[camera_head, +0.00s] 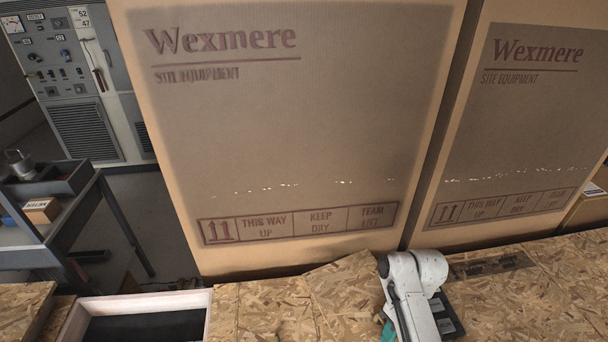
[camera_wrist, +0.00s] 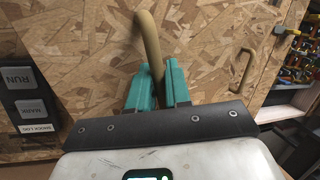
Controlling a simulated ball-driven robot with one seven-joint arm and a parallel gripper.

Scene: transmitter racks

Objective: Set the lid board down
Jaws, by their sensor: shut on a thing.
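My gripper (camera_wrist: 158,85) has teal fingers shut on a tan curved handle (camera_wrist: 148,38). The handle stands out from an OSB panel, the lid board (camera_wrist: 75,65), which fills most of the wrist view. A second tan handle (camera_wrist: 247,72) is on the OSB to the right, apart from my gripper. In the head view my white wrist is at the bottom, with a bit of teal beside it, over OSB surfaces (camera_head: 270,310). Where the lid board ends there and whether it rests on anything I cannot tell.
Two tall Wexmere cartons (camera_head: 300,150) (camera_head: 510,140) stand close behind the OSB. A pale-rimmed box with a dark inside (camera_head: 75,322) is at lower left. A grey cart (camera_head: 100,200) stands left. Dark buttons (camera_wrist: 25,78) and coloured items on a shelf (camera_wrist: 300,60) flank the wrist view.

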